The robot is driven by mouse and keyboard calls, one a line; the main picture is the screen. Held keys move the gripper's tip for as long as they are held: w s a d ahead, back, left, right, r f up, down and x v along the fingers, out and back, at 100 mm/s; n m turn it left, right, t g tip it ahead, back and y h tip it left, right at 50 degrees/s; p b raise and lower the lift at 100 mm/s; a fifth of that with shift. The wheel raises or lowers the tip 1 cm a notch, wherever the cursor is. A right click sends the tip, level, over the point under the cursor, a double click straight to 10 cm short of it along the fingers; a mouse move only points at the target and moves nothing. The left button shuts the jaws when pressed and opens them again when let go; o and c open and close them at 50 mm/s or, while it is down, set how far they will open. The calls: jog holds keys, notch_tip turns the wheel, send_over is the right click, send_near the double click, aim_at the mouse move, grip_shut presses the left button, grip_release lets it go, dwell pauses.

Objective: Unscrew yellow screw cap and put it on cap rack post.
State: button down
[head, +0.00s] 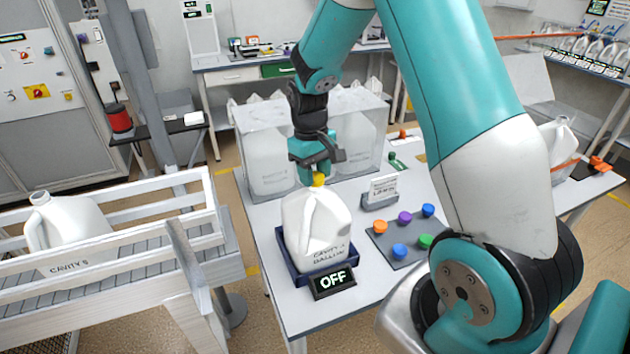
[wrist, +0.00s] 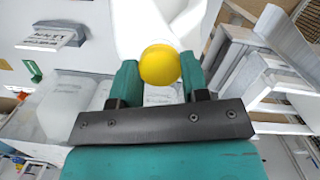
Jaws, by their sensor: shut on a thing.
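The yellow screw cap (head: 318,180) sits at the top of the white jug (head: 318,225) marked "CAVITY". The jug stands upright in a dark blue tray (head: 283,262) on the table. My gripper (head: 318,172) is above the jug with its fingers around the cap. In the wrist view the yellow cap (wrist: 160,66) lies between the two teal fingertips (wrist: 160,80), and the jug is behind it. The cap rack (head: 392,252) is a grey plate right of the jug, with orange, purple, blue and green caps on it.
A sign reading "OFF" (head: 334,281) stands before the tray. A small card holder (head: 380,194) stands behind the rack. Clear bins with white jugs (head: 268,150) are behind my gripper.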

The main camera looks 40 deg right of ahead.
aim_at(316, 176)
jog(key=shift+r+p, duration=0.3)
jog(key=shift+r, duration=0.1)
jog(key=shift+r+p, duration=1.7)
jog(key=shift+r, duration=0.35)
jog(key=m, duration=0.4)
jog(key=shift+d, duration=0.1)
jog(key=m+y+p, duration=0.1)
jog(key=m, duration=0.5)
jog(key=m+t+p, duration=0.1)
jog(key=m, duration=0.4)
jog(key=shift+m, duration=0.4)
jog(key=m, duration=0.4)
jog(key=shift+f+t+p, duration=0.1)
jog(key=shift+t+p, duration=0.2)
